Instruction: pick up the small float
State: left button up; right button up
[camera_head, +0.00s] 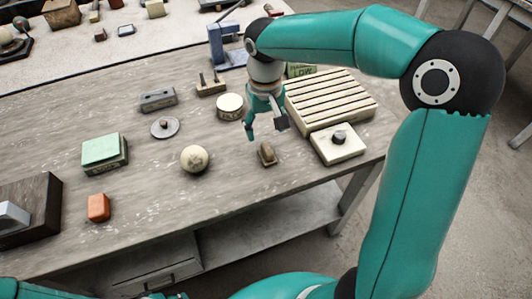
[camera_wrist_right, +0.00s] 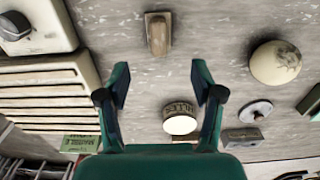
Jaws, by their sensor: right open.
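The small float (camera_head: 267,154), a small brown block with a raised grip on top, lies on the worn bench near its front edge. In the right wrist view the small float (camera_wrist_right: 158,33) is at the top centre, beyond the fingertips. My right gripper (camera_head: 266,128) is open and empty above the bench, just behind the float in the head view. In the right wrist view the right gripper (camera_wrist_right: 161,80) has its fingers spread, with bare bench between the tips. They appear apart from the float.
A pale sphere (camera_head: 194,159) stands left of the float. A square plate with a dark knob (camera_head: 338,143) and a slatted rack (camera_head: 330,98) are to the right. A round tin (camera_head: 230,106) stands behind. An orange block (camera_head: 98,207) is far left.

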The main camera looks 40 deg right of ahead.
aim_at(266, 146)
notch_tip(266, 146, down, 3)
jog(key=shift+f, duration=0.15)
jog(key=shift+s+f, duration=0.1)
jog(key=shift+f, duration=2.55)
jog(key=c, duration=1.2)
notch_tip(266, 146, up, 20)
jog(key=shift+r+p, duration=0.1)
jog(key=shift+p, duration=0.7)
